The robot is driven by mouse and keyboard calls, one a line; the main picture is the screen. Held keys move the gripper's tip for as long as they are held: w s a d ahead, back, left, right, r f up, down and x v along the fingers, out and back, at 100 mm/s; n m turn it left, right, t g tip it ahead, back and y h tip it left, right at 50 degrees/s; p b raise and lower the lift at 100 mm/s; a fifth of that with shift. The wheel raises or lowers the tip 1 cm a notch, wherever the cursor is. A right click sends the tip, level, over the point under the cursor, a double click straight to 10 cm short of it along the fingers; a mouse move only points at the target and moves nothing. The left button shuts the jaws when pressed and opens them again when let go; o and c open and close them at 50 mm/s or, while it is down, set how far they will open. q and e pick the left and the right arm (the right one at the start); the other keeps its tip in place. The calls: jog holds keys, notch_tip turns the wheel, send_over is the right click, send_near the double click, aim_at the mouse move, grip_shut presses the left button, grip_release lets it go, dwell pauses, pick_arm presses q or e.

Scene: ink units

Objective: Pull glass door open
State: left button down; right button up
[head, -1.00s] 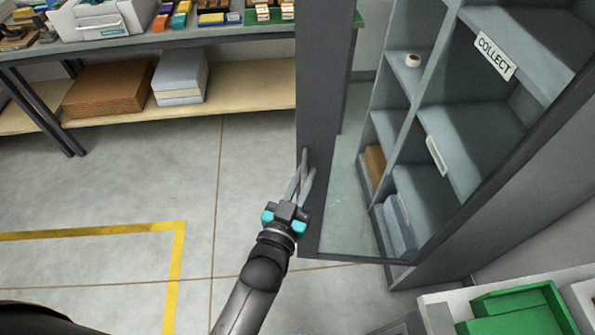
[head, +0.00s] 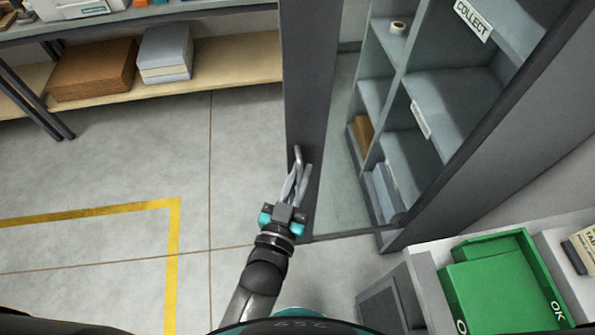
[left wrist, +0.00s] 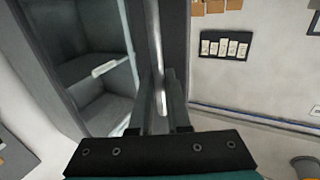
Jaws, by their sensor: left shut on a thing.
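The glass door has a dark grey frame (head: 308,95) and a clear pane (head: 340,195). Shelves show through the pane, and the door's left edge stands out from the cabinet, so it looks ajar. A slim upright metal handle (head: 298,156) sits on the left stile; it also shows in the left wrist view (left wrist: 157,45). My left gripper (head: 298,172) is shut on the handle, its fingers on either side of it. In the left wrist view the fingers (left wrist: 160,105) reach up along the stile. My right gripper is not in view.
The grey cabinet (head: 402,60) holds a tape roll (head: 398,28) and a "COLLECT" label (head: 473,20). A green bin (head: 505,285) stands at lower right, close to the door's side. A workbench shelf (head: 225,62) is at upper left. The floor (head: 100,165) at left is clear.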

pick_arm(q)
jog(key=c, duration=0.9)
grip_release()
jog(key=shift+d, duration=0.2)
jog(key=shift+a, duration=0.1)
jog(key=shift+s, duration=0.1)
jog(key=shift+s+a, duration=0.15)
jog(key=shift+s, duration=0.2)
jog(key=b+v, duration=0.1)
jog(key=v, duration=1.3)
jog(key=shift+s, duration=0.15)
